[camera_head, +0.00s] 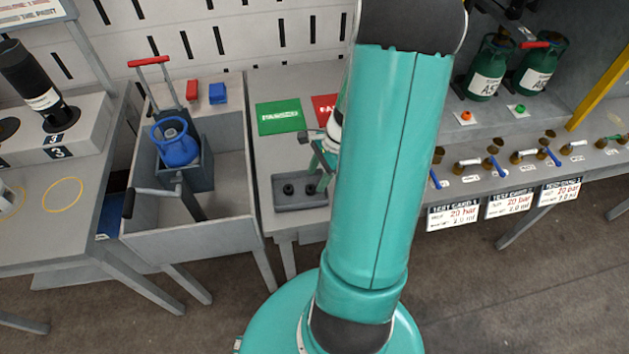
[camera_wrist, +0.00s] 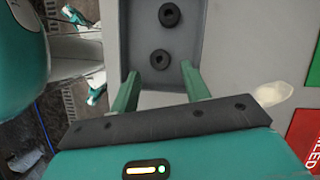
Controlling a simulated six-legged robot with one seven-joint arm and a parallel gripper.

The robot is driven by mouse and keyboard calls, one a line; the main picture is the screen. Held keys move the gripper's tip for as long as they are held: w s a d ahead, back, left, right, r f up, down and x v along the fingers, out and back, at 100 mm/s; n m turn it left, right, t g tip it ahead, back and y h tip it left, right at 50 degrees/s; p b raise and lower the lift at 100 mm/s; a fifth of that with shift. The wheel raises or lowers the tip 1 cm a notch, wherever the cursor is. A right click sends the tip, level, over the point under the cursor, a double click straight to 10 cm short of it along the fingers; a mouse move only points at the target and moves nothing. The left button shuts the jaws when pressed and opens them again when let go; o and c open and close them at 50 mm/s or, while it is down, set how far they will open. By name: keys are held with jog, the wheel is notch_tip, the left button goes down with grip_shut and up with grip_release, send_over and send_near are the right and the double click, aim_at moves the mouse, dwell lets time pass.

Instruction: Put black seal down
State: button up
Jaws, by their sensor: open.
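Two black ring-shaped seals lie in a small grey tray (camera_head: 298,207). In the head view one seal (camera_head: 288,189) is on the left and the other (camera_head: 310,189) on the right, close to my gripper (camera_head: 321,168). In the wrist view the far seal (camera_wrist: 169,15) and the near seal (camera_wrist: 160,60) both lie on the tray floor (camera_wrist: 189,30). My gripper (camera_wrist: 160,72) has its two green fingers apart over the tray's near end. The near seal shows between the fingertips, with gaps on both sides. My arm hides part of the gripper in the head view.
A green PASSED mat (camera_head: 279,117) and a partly hidden red mat (camera_head: 324,108) lie behind the tray. A grey bin (camera_head: 187,252) with a blue cylinder (camera_head: 176,143) stands to the left. Valves and test cards (camera_head: 452,216) line the bench on the right.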

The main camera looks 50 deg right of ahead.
jog(key=v, duration=0.8)
jog(key=shift+r, duration=0.35)
jog(key=s+a+r+n+t+h, duration=0.1)
jog(key=a+r+n+t+h, duration=0.1)
jog(key=a+r+n, duration=0.7)
jog(key=s+a+r+n+t+h, duration=0.1)
jog(key=a+r+n+t+h, duration=0.1)
jog(key=a+r+n, duration=0.8)
jog(key=a+n, duration=0.3)
jog(key=a, duration=0.6)
jog(key=shift+s+r, duration=0.3)
